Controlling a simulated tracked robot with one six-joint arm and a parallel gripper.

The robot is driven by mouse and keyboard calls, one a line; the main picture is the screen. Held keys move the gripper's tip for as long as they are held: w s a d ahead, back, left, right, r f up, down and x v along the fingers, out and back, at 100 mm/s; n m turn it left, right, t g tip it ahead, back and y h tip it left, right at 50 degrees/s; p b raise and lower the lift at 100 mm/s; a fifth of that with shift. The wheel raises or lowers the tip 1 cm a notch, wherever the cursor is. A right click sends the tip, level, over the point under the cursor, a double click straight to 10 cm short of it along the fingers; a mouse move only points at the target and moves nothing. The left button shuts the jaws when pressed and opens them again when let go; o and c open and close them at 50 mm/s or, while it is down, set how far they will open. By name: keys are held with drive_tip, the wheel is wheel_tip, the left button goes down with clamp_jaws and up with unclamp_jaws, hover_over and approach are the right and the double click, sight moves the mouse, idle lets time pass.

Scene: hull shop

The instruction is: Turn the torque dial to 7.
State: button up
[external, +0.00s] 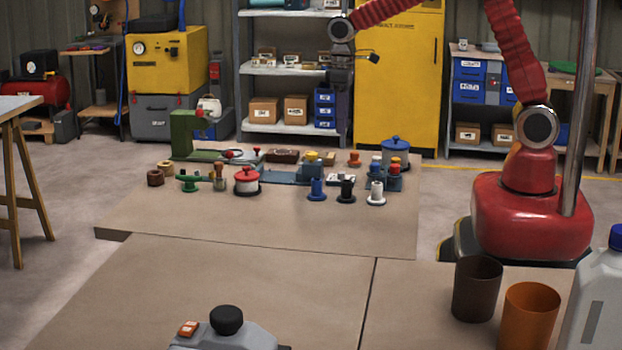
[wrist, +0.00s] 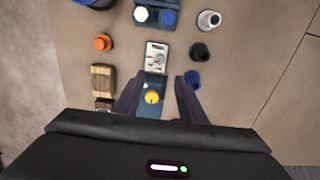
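A small white plate (external: 340,179) with a dark round part and a small red part lies on the bench; it also shows in the wrist view (wrist: 156,57), just beyond my fingertips. It may be the torque dial, but no numbers are readable. A blue device (external: 285,177) with a yellow knob (external: 312,156) stands beside it. In the wrist view the yellow knob (wrist: 152,97) appears between my fingers. My gripper (external: 343,100) hangs high above the bench, pointing down. Its fingers (wrist: 158,85) are apart and empty, touching nothing.
Blue, black and white spools (external: 376,194) stand along the near side. A red-lidded pot (external: 247,181), an orange knob (external: 354,159), a blue pot (external: 395,152) and a green press (external: 187,135) stand around.

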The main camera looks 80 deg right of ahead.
sight(341, 172)
drive_tip(key=shift+f, duration=0.15)
wheel_tip(341, 172, down, 14)
drive_tip(key=shift+r, duration=0.2)
idle(0.5)
clamp_jaws()
idle(0.4)
